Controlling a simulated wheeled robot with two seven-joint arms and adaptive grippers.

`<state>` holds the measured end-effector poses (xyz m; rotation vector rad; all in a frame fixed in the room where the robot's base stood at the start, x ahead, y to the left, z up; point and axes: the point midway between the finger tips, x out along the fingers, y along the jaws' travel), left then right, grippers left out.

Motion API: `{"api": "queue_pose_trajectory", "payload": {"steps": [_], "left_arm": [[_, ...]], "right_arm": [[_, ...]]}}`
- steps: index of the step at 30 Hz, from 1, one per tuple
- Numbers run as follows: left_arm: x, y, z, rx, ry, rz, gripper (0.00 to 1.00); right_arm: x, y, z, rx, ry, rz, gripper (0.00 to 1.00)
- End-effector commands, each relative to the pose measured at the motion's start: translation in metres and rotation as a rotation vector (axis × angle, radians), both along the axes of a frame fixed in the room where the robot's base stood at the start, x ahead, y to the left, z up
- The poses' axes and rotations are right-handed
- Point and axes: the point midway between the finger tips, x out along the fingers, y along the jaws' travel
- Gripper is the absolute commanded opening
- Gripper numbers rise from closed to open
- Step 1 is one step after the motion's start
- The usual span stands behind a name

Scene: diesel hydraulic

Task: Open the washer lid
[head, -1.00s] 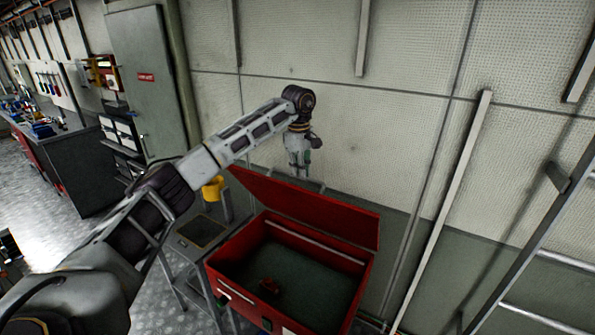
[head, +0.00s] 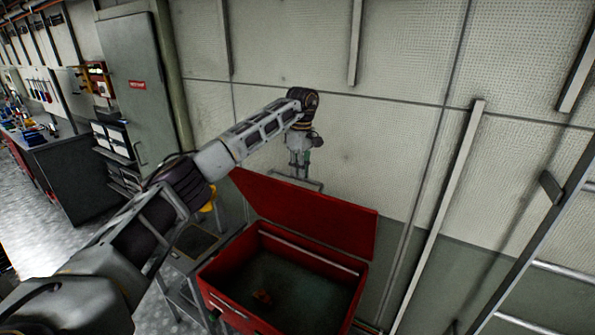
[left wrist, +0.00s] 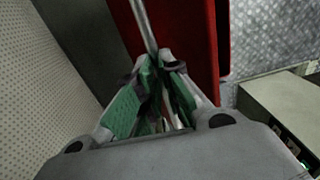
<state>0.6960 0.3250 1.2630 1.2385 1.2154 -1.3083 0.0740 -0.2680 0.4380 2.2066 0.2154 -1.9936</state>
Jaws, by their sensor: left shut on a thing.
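The washer is a red bin (head: 225,318) with a dark, open inside. Its red lid (head: 310,215) stands raised, tilted up along the back, close to the wall. A thin grey handle bar (head: 297,181) runs along the lid's upper edge. My left gripper (head: 300,172) is above that edge, fingers pointing down, shut on the bar. In the left wrist view the green-padded fingers (left wrist: 158,72) close around the grey bar (left wrist: 144,24), beside the red lid (left wrist: 197,40). The exact grip spot is partly hidden by the fingers. My right gripper is out of view.
The panelled wall (head: 400,60) is close behind the lid. A ladder (head: 530,235) leans at the right.

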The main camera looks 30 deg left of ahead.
Motion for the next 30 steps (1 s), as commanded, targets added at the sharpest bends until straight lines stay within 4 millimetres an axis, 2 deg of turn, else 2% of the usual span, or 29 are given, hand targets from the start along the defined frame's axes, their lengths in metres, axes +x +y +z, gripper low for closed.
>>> {"api": "queue_pose_trajectory", "payload": {"steps": [1,7,8,9,14,22,30], "left_arm": [[-0.0004,-0.0043,-0.0174,0.002,0.016,-0.005,0.0],[-0.0005,-0.0044,-0.0173,0.002,0.016,-0.005,0.0],[-0.0005,-0.0044,-0.0173,0.002,0.016,-0.005,0.09],[-0.0005,-0.0044,-0.0173,0.002,0.016,-0.005,0.14],[-0.0005,-0.0032,-0.016,0.002,0.014,-0.004,0.34],[-0.0006,-0.0014,-0.012,0.003,0.011,-0.002,0.34],[-0.0003,-0.001,-0.0077,0.003,0.01,-0.002,0.34]], "right_arm": [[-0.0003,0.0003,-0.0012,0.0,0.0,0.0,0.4],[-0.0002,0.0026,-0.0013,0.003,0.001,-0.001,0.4],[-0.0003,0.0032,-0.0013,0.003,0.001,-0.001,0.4],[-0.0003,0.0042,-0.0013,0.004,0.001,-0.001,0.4],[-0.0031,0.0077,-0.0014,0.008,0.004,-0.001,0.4],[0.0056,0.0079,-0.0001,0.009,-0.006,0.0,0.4],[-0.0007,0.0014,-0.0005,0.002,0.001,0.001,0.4]]}}
